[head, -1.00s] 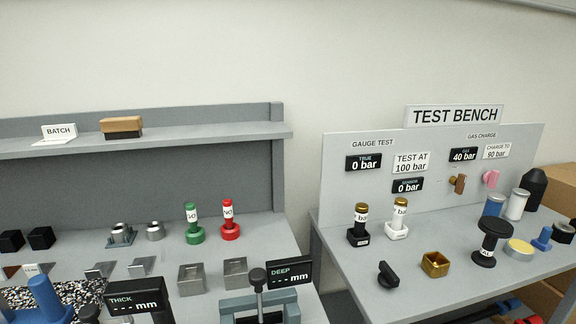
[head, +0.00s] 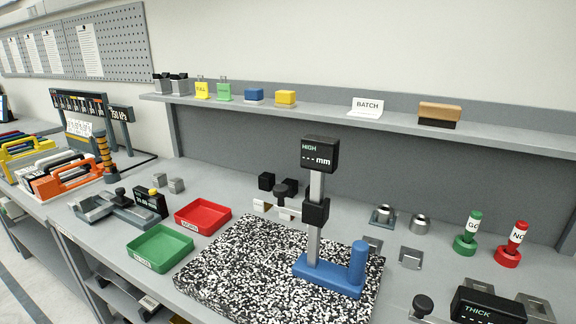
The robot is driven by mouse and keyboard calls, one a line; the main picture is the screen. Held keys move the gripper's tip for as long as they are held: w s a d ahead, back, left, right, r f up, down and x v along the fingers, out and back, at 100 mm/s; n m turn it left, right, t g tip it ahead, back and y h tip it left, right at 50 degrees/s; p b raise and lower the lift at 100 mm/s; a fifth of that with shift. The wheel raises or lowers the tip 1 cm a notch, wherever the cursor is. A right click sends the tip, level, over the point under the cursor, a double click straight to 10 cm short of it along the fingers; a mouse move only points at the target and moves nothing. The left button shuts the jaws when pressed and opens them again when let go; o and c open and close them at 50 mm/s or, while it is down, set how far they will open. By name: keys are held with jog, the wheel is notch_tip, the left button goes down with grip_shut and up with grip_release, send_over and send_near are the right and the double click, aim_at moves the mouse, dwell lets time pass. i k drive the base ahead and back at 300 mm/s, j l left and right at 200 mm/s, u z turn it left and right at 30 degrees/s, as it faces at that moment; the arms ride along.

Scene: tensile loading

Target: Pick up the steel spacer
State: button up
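A short, round steel piece with a dark opening, which looks like the steel spacer (head: 420,224), stands on the grey bench right of the blue height gauge (head: 330,272). A similar steel piece on a square base (head: 382,216) stands just left of it. No label shows which one is the spacer, so I cannot be sure. My gripper is not in view.
A speckled plate (head: 225,270) carries the height gauge. Green (head: 160,248) and red (head: 203,215) trays lie left. GO (head: 467,235) and NO (head: 513,245) plug gauges stand right. A THICK display (head: 488,306) is at front right. A shelf (head: 330,109) runs behind.

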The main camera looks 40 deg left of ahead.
aim_at(85, 203)
jog(key=u, duration=2.55)
jog(key=i+j+z, duration=0.1)
jog(key=i+j, duration=0.2)
jog(key=i+j+z, duration=0.1)
jog(key=i+j, duration=0.2)
jog(key=i+j+z, duration=0.1)
jog(key=i+j, duration=0.25)
jog(key=i+j+z, duration=0.15)
jog(key=i+j, duration=0.15)
jog(key=i+j+z, duration=0.1)
jog(key=i+j, duration=0.15)
jog(key=j, duration=0.25)
jog(key=i+j+z, duration=0.1)
jog(key=i+j, duration=0.2)
jog(key=i+j+z, duration=0.1)
jog(key=j, duration=0.45)
jog(key=i+j+z, duration=0.1)
jog(key=i+j, duration=0.25)
jog(key=j, duration=0.15)
